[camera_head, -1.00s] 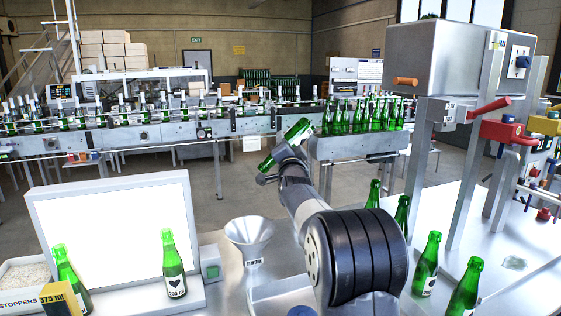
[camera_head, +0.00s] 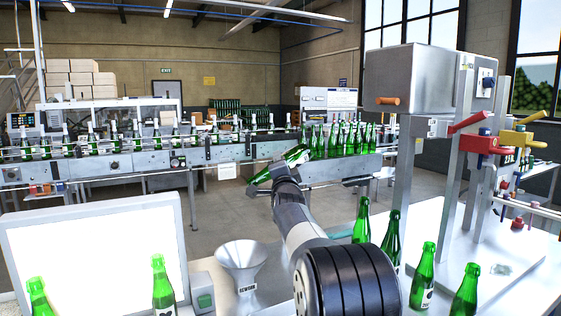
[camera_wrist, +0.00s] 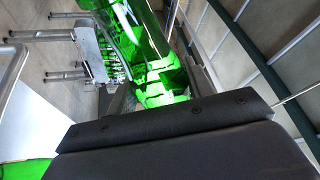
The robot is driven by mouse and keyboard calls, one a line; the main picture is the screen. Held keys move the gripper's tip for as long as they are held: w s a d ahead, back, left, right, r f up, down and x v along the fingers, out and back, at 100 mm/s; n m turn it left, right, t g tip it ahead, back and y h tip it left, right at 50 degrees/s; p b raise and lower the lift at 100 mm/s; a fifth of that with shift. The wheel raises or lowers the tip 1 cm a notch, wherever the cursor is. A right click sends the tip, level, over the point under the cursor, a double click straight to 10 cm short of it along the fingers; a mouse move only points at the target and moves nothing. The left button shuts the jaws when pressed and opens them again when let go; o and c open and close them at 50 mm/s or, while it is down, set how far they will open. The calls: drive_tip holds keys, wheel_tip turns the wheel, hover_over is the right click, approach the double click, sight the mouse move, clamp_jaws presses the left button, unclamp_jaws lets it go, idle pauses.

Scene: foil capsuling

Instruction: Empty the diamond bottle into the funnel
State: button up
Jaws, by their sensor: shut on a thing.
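My gripper (camera_head: 281,168) is shut on a green bottle (camera_head: 295,155), up above and to the right of the funnel in the head view. The bottle lies strongly tilted, close to level, one end to the lower left and the other to the upper right. Its mark cannot be read, so I cannot tell if it is the diamond bottle. In the wrist view the green glass (camera_wrist: 155,55) fills the top middle, beyond the dark gripper body. The grey metal funnel (camera_head: 241,262) stands upright on the bench with a label on its front, apart from the bottle.
A bright white panel (camera_head: 90,245) stands at left with two green bottles before it. Several green bottles (camera_head: 389,240) stand on the right of the bench beside a machine with a red lever (camera_head: 470,122). A conveyor (camera_head: 120,165) with bottles runs behind.

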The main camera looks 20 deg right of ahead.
drive_tip(key=m+p, duration=0.3)
drive_tip(key=shift+r+m+g+h, duration=0.3)
drive_tip(key=shift+r+g+h, duration=0.1)
drive_tip(key=m+g+h+p, duration=0.1)
drive_tip(key=m+p, duration=0.3)
drive_tip(key=p, duration=0.1)
drive_tip(key=shift+m, duration=0.4)
drive_tip(key=m+g+p, duration=0.1)
drive_tip(key=m+p, duration=0.5)
drive_tip(key=shift+m+g, duration=0.4)
drive_tip(key=shift+m+p, duration=0.45)
drive_tip(key=shift+m, duration=0.15)
drive_tip(key=shift+f+m+g+b, duration=0.3)
drive_tip(key=shift+f+m+b, duration=0.15)
drive_tip(key=shift+m, duration=0.25)
drive_tip(key=m, duration=0.2)
drive_tip(key=shift+r+m+y, duration=0.1)
drive_tip(key=shift+m+y, duration=0.2)
drive_tip(key=m+g+y, duration=0.1)
drive_tip(key=m, duration=0.2)
drive_tip(key=shift+m, duration=0.3)
